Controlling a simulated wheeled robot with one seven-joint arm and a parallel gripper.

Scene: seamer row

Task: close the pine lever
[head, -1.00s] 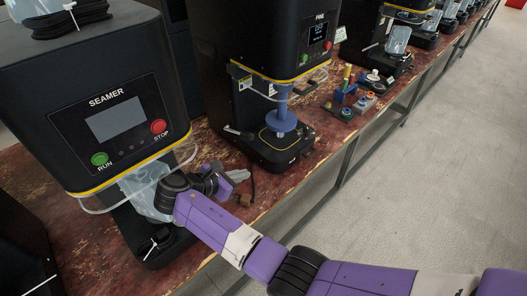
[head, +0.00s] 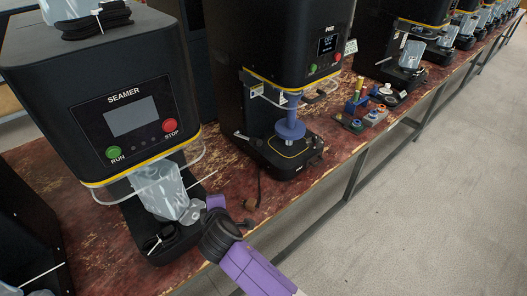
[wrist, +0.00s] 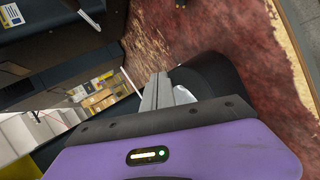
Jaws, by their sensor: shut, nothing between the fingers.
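The machine with the small label that seems to read PINE (head: 329,30) stands in the middle of the head view. A short pale lever (head: 241,136) sticks out at the left of its base, beside the blue spindle. I cannot tell whether it is open or closed. A pale-tipped lever (wrist: 88,18) on a dark machine shows at the top left of the wrist view; it may be the same one. My gripper (wrist: 160,92) is shut and empty, its grey fingers together. It is low by the front of the SEAMER machine, apart from the pine machine's lever.
The SEAMER machine (head: 125,115) stands at the left with a clear bag (head: 160,190) hanging below its head, close to my gripper. Small coloured parts (head: 362,115) lie right of the pine machine. The bench's worn red top (head: 100,230) has bare patches; the floor at right is clear.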

